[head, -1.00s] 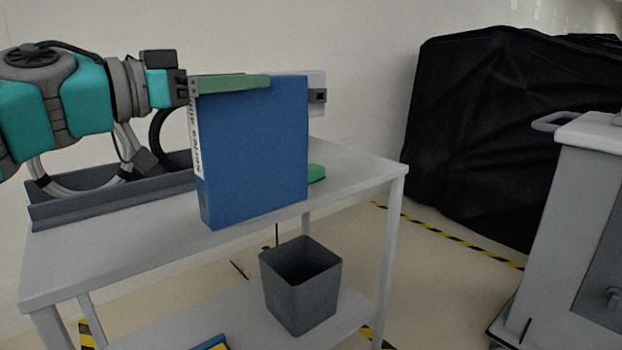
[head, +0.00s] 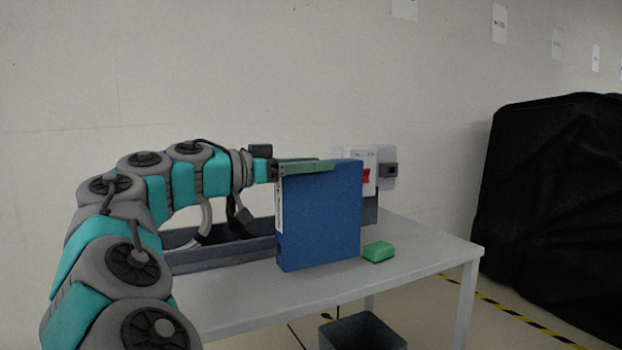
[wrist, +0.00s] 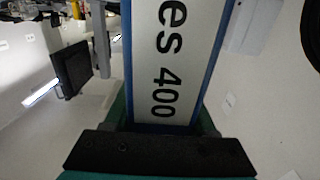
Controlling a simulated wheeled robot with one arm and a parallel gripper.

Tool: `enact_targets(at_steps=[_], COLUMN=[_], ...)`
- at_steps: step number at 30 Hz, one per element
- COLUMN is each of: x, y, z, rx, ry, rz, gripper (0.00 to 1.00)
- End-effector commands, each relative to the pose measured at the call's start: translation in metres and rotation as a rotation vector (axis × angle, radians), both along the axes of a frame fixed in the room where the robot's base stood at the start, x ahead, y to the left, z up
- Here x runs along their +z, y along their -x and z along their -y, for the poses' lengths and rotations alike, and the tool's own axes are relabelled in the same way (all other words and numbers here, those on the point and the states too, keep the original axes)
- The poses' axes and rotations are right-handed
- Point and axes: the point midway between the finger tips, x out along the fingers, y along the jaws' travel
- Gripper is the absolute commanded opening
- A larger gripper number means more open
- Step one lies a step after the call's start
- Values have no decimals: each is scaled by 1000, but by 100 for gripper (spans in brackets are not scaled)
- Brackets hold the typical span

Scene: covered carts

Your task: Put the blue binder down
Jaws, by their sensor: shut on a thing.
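The blue binder (head: 320,218) stands upright over the grey table (head: 425,252) in the head view, its spine with a white label turned to the left. My gripper (head: 305,166) is shut on the binder near its top, coming from the left with a green finger along the near face. In the wrist view the spine label (wrist: 178,60) reads "es 400" and fills the middle, between the fingers. I cannot tell whether the binder's lower edge touches the table top.
A green block (head: 379,251) lies just right of the binder. A grey tray (head: 220,256) lies behind to the left. A switch box (head: 363,170) shows behind the binder. A dark bin (head: 362,332) stands below the table; a black-covered cart (head: 555,200) is at right.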

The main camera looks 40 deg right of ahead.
Motion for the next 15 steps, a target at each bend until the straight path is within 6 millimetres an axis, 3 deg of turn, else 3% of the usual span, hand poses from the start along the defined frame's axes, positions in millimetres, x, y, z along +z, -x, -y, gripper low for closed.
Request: enact_targets(at_steps=[6,15], x=[0,-14], y=[-14,-15], z=[10,9], rx=[-2,-1], ry=[3,5], rz=[0,-1], gripper=[0,0])
